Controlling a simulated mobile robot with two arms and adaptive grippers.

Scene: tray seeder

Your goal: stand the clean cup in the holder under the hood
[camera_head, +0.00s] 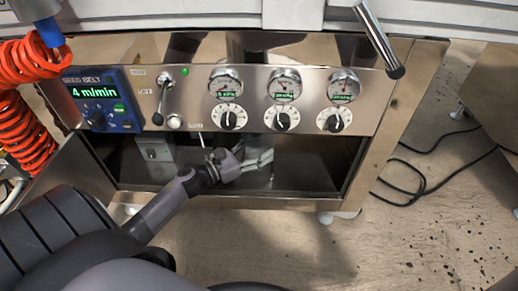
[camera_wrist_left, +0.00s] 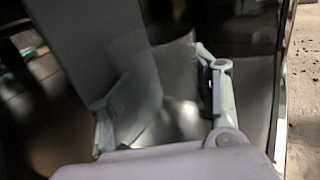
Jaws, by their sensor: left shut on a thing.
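My left gripper (camera_head: 266,158) reaches into the open dark bay under the control panel. In the left wrist view my left gripper (camera_wrist_left: 160,105) has its two fingers apart, closed against the sides of a pale, see-through thing, which looks like the clear cup (camera_wrist_left: 178,70). In the head view the cup is only a faint clear shape (camera_head: 288,154) beside the fingertips, and its outline is hard to make out. I cannot make out the holder or the hood for certain. My right gripper is not in view.
The steel panel (camera_head: 190,92) with gauges and knobs hangs just above my arm. A grey box (camera_head: 155,152) with a switch stands in the bay's left part. The bay's right side post (camera_head: 375,160) and bottom edge (camera_head: 300,202) bound the opening. Black cables (camera_head: 425,185) lie on the floor.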

